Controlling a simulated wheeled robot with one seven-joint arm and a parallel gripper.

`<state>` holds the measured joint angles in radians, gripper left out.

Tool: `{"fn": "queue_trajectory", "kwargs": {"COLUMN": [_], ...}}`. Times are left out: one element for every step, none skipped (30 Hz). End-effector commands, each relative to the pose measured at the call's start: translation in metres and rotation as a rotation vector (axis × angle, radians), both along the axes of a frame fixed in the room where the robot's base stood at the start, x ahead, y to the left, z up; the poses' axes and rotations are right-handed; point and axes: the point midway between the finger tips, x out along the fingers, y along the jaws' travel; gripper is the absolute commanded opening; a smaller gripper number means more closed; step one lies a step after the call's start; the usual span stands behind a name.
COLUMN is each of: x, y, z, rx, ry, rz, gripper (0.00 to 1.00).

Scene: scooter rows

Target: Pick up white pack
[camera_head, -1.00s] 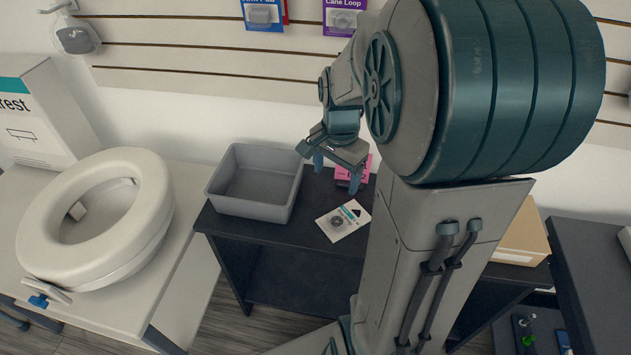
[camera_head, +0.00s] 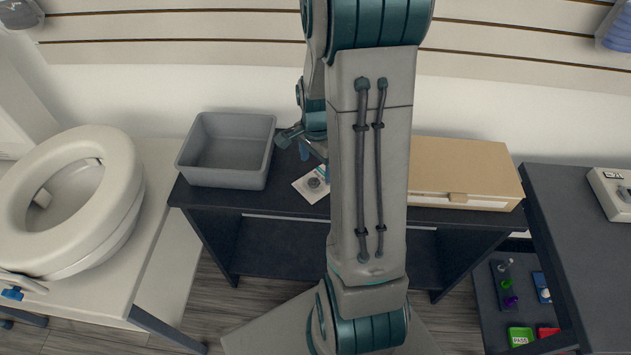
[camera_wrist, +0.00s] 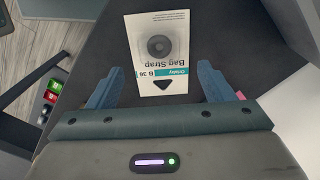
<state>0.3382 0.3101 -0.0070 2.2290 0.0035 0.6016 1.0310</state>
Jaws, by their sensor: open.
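The white pack (camera_head: 312,184) lies flat on the dark table, just right of the grey bin. In the wrist view the white pack (camera_wrist: 157,52) shows a teal band, the words "Bag Strap" and a round dark item, printed upside down to me. My gripper (camera_wrist: 158,82) is open, its two blue fingers either side of the pack's near end, with nothing held. In the head view my gripper (camera_head: 303,148) is above and behind the pack. My arm hides part of the pack and the table there. I cannot tell how high the fingers are above it.
The grey bin (camera_head: 226,180) stands close on the left of the table. A cardboard box (camera_head: 460,172) stands at the right end. A pink edge (camera_wrist: 240,95) shows beside the right finger. A wall rises behind the table (camera_head: 285,205).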

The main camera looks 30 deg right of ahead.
Motion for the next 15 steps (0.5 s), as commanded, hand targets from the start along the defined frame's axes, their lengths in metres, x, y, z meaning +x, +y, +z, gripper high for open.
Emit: {"fn": "queue_trajectory", "kwargs": {"x": [-0.001,-0.002,-0.002,-0.002,-0.002,-0.002,-0.001,-0.001,-0.001,-0.001,-0.001,-0.001,-0.001,-0.001,-0.001], "y": [0.001,0.001,0.001,0.002,0.002,0.002,0.002,0.002,0.002,0.002,0.002,0.002,0.002,0.002,0.002], "z": [-0.009,-0.013,-0.02,-0.024,-0.028,-0.033,-0.036,-0.038,-0.04,-0.041,-0.042,-0.043,-0.043,-0.042,-0.042], "rx": [0.002,0.002,0.002,0.003,0.002,0.002,0.002,0.002,0.002,0.002,0.001,0.001,0.001,0.001,0.001], "ry": [0.004,0.005,0.005,0.006,0.004,0.004,0.004,0.002,0.002,0.002,0.002,0.001,0.001,0.001,0.001], "rz": [-0.001,-0.001,-0.002,-0.002,-0.002,-0.001,-0.001,-0.001,0.0,0.0,0.0,0.0,0.0,0.0,0.0], "gripper": [0.75,0.75,0.75,0.75,0.75,0.75,0.75,0.75,0.75,0.75,0.75,0.75,0.75,0.75,0.75]}}
